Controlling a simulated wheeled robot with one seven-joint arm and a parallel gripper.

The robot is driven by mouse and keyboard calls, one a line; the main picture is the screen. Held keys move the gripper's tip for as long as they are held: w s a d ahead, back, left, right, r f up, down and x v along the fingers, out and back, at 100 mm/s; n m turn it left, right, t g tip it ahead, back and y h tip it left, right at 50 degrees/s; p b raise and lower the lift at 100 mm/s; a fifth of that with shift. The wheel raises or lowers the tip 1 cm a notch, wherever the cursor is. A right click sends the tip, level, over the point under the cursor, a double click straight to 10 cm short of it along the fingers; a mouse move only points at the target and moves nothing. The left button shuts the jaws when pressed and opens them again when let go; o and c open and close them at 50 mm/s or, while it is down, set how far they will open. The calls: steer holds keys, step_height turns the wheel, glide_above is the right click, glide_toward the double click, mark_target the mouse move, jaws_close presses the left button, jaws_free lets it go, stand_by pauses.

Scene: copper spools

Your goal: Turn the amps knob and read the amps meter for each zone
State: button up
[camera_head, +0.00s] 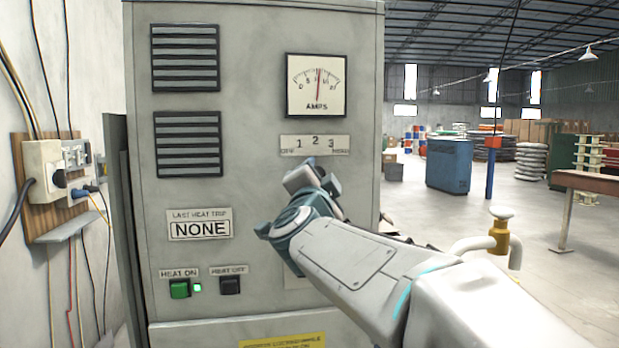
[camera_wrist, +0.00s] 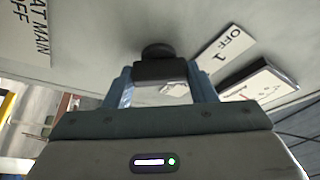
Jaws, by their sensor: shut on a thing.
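The amps meter (camera_head: 316,85) is a square white dial on the grey cabinet. Its needle stands almost upright, close to mid-scale; the figures are too small to read surely. Below it is the knob's label plate (camera_head: 315,142), marked with 1, 2, 3 and small words at the ends, the left one OFF. My gripper (camera_head: 309,174) is at the panel just below this plate and mostly hides the knob there. In the wrist view, the dark knob (camera_wrist: 158,51) sits between the two fingers of my gripper (camera_wrist: 161,78), which is shut on it.
The cabinet also has two vents, a plate reading NONE (camera_head: 200,229), a green heat-on button (camera_head: 180,289) with a lit lamp, and a black heat-off button (camera_head: 230,286). A wall socket box (camera_head: 45,168) with cables is at left. Open floor lies at right.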

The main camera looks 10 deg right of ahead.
steer(key=o, duration=1)
steer(key=b+v, duration=0.1)
steer(key=v, duration=1.3)
